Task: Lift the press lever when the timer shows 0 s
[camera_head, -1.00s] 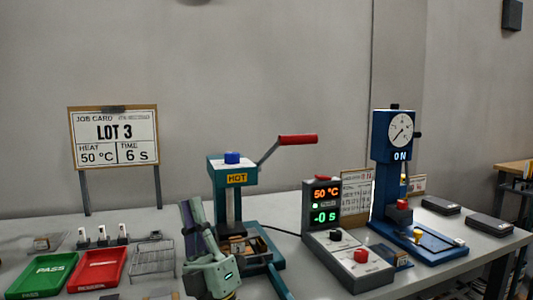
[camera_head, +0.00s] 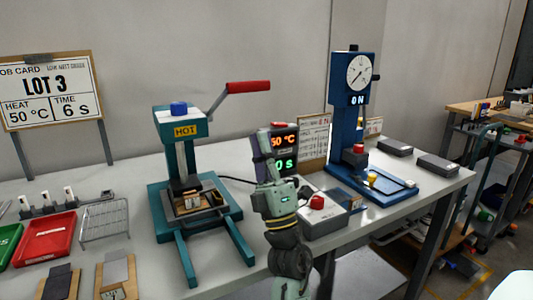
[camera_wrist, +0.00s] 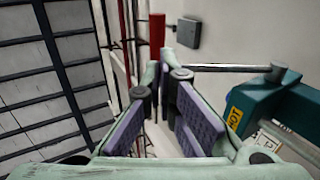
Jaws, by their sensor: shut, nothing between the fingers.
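The teal press (camera_head: 165,128) has a lit HOT sign and a blue knob on top. Its lever slopes up to the right and ends in a red handle (camera_head: 248,87), which stands high. The lever's red grip also shows in the wrist view (camera_wrist: 157,38), beyond my fingertips. The timer box (camera_head: 284,160) shows 50 °C in orange and a green 0 s, partly hidden by my gripper. My gripper (camera_head: 264,142) is upright, below the red handle in the picture, shut and empty. In the wrist view its fingers (camera_wrist: 166,62) appear apart from the handle.
The job card (camera_head: 48,88) reads LOT 3, 50 °C, 6 s. A blue dial gauge stand (camera_head: 349,120) marked ON stands to the right. A red tray (camera_head: 47,238) and a wire rack (camera_head: 103,221) lie left. A red button box (camera_head: 325,215) is close beside my arm.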

